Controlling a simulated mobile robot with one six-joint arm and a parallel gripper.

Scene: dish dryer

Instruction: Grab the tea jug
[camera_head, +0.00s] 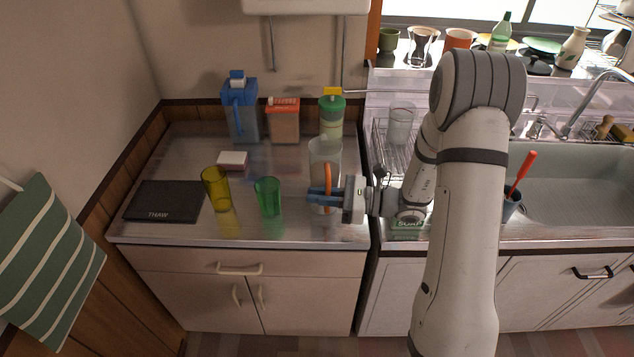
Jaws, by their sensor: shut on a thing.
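A tall clear jug (325,152) with an orange handle (328,181) stands at the right side of the metal counter. My gripper (322,195) reaches in from the right, low on the jug, with its blue fingers at the orange handle. It is shut on the handle, and the fingers and my wrist hide the lower part of the jug. I cannot tell whether the jug's base touches the counter. Another jug, with a blue lid and handle (240,108), stands at the back left of the counter, apart from my gripper.
A green glass (268,196) and a yellow glass (216,187) stand left of my gripper. A black board (164,201) lies at left. A wire dish rack (388,150) and sink are to the right.

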